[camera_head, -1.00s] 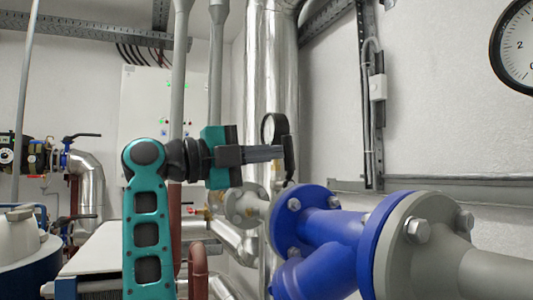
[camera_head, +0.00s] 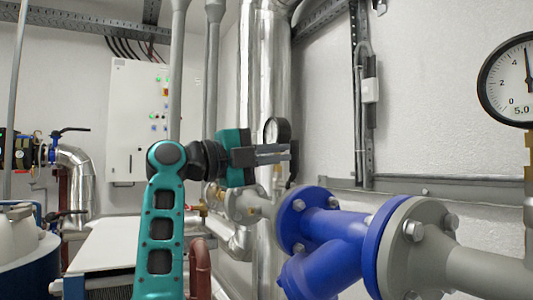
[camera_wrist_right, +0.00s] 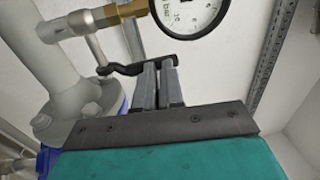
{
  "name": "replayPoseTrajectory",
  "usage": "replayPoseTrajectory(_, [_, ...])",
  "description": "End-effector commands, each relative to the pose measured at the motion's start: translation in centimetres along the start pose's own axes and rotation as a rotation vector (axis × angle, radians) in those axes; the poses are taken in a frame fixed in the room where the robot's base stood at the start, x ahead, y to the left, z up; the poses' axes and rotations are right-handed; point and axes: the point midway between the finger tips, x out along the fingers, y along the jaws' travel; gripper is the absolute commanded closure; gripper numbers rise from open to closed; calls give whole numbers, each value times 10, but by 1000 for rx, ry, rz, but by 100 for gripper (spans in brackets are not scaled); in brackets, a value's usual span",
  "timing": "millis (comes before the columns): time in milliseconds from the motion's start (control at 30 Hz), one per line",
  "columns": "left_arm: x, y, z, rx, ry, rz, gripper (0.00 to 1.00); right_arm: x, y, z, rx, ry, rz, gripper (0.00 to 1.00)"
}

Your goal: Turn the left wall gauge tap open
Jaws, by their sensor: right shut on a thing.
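The left wall gauge (camera_head: 277,130) is a small round dial in the head view, partly behind my right gripper (camera_head: 291,152). In the right wrist view the gauge's white dial (camera_wrist_right: 188,8) sits at the top edge, cut off, on a brass fitting (camera_wrist_right: 122,12). Below it is the tap's black lever (camera_wrist_right: 117,69), joined by a short grey stem to the pipe. My right gripper, also in the wrist view (camera_wrist_right: 159,66), is shut on the lever at its fingertips. The lever (camera_head: 292,172) also shows upright at the fingertips in the head view. My left gripper is not in view.
A large blue flanged pipe fitting (camera_head: 325,229) stands to the right below the gripper. A bigger gauge (camera_head: 513,82) is at the far right. A shiny vertical pipe (camera_head: 262,70) rises behind the gripper.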

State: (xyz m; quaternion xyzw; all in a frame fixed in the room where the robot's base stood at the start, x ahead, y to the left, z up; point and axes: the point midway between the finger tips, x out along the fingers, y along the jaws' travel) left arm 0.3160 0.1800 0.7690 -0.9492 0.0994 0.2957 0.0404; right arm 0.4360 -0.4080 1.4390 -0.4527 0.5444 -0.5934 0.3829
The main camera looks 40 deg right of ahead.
Motion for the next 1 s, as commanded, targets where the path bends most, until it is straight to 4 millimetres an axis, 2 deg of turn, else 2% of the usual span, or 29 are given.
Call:
replayPoseTrajectory(33, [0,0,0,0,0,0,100,5,-3,-2,5,7,-4,100])
replayPoseTrajectory(200, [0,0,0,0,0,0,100,6,-3,-2,6,8,-4,100])
replayPoseTrajectory(367, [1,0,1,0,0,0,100,-6,-3,-1,4,6,-5,100])
replayPoseTrajectory(800, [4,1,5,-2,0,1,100,-102,-2,0,1,-2,-6,100])
replayPoseTrajectory(1000, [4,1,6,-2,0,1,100,-128,-2,0,2,-1,-7,100])
